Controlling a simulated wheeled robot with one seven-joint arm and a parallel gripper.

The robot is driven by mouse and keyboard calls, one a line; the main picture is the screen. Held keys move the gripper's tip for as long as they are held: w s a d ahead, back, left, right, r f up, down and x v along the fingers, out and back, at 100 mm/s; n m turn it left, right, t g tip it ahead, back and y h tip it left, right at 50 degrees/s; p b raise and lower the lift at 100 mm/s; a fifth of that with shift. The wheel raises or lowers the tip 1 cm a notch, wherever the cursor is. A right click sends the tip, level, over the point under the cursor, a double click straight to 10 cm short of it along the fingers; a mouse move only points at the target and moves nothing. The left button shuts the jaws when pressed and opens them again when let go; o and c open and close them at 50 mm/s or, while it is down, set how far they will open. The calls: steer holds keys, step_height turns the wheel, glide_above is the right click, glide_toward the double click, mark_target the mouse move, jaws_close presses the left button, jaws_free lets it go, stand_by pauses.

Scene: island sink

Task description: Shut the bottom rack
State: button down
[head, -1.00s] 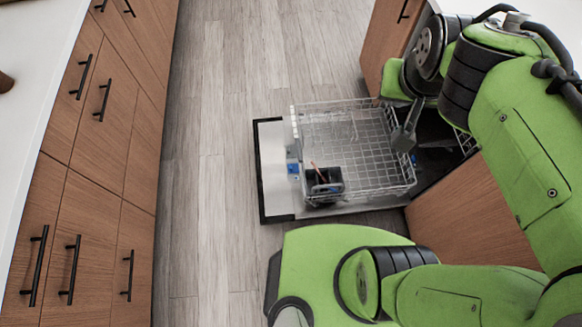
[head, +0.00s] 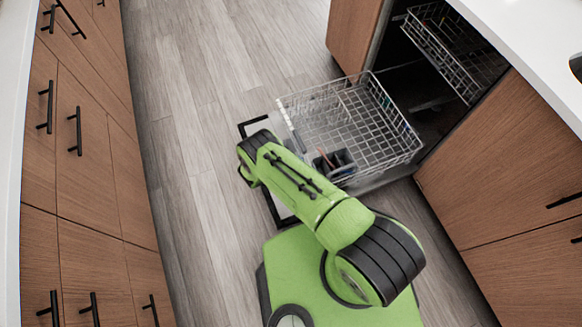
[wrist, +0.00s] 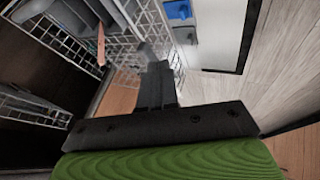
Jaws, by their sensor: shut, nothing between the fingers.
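The bottom rack (head: 375,125), a white wire basket, is pulled out over the lowered dishwasher door (head: 283,207). A dark cutlery basket (head: 335,165) stands in it near its front. In the wrist view the rack's wire side (wrist: 150,28) runs beside my gripper (wrist: 155,66). My gripper's fingers are shut with nothing between them, close to the rack's wires; I cannot tell whether they touch. In the head view my arm crosses the door's near left corner and hides the gripper.
The upper rack (head: 440,50) shows inside the dishwasher opening at the right. Wooden cabinets (head: 510,160) flank the opening. A row of drawers (head: 75,170) lines the left. The wooden floor (head: 195,120) between them is clear.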

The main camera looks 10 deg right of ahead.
step_height(320, 180, down, 2)
steer(key=s, duration=0.1)
steer(key=b, duration=0.6)
glide_toward(306, 161)
step_height(306, 161, down, 4)
steer(key=w, duration=0.2)
steer(key=shift+d+r, duration=0.15)
steer(key=shift+d, duration=0.7)
steer(key=shift+d, duration=0.1)
